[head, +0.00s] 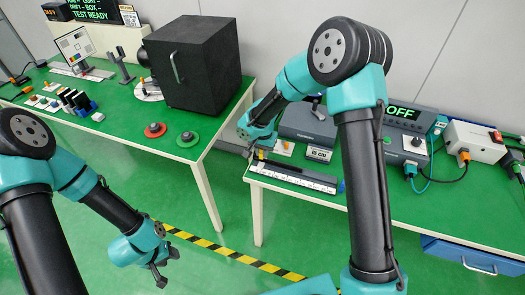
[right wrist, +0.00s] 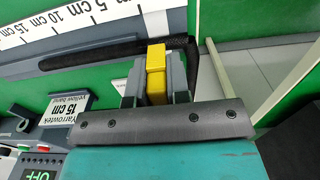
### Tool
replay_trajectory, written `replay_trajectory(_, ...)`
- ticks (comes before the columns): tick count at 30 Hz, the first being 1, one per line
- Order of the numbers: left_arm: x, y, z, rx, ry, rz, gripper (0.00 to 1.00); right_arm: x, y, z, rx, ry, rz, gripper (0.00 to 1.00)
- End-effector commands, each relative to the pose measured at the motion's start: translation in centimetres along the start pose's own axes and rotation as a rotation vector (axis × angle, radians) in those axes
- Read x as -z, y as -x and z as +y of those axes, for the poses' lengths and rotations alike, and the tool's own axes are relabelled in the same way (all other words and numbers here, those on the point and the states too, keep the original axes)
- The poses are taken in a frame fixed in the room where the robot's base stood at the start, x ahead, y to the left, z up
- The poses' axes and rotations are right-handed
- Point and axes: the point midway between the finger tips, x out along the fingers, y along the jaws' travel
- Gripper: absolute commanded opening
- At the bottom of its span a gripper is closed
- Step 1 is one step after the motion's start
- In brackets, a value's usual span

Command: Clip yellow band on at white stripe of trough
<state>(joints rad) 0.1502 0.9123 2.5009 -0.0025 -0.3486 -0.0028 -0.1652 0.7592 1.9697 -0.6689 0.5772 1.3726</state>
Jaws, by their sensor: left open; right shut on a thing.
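My right gripper (head: 258,153) is shut on the yellow band (right wrist: 156,72), a small yellow block between the grey jaws in the right wrist view. It is at the left end of the trough (head: 300,172) on the right table. A black cable (right wrist: 92,56) runs along the trough, just beyond the band. I cannot tell whether the band touches the cable. My left gripper (head: 162,276) is open and empty above the floor.
A sign (right wrist: 66,112) reads 15 cm, yellow band. A grey device (head: 308,125) stands behind the trough. A display (head: 405,115) reads OFF. A gap separates the right table from the left table (head: 130,120), which holds a black box (head: 195,65).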

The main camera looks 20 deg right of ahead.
Motion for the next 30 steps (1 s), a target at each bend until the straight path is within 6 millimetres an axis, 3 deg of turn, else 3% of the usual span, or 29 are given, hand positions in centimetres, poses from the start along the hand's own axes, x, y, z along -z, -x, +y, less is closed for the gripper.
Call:
replay_trajectory(26,0.0,0.0,0.0,0.0,0.0,0.0,0.44,0.0,-1.8,0.0,-0.001,0.0,-0.001,0.0)
replay_trajectory(27,0.0,0.0,0.0,0.0,0.0,0.0,0.44,0.0,-1.7,0.0,0.0,0.0,0.0,0.2)
replay_trajectory(30,0.0,0.0,0.0,0.0,0.0,0.0,0.44,0.0,-1.7,0.0,0.0,0.0,0.0,0.3)
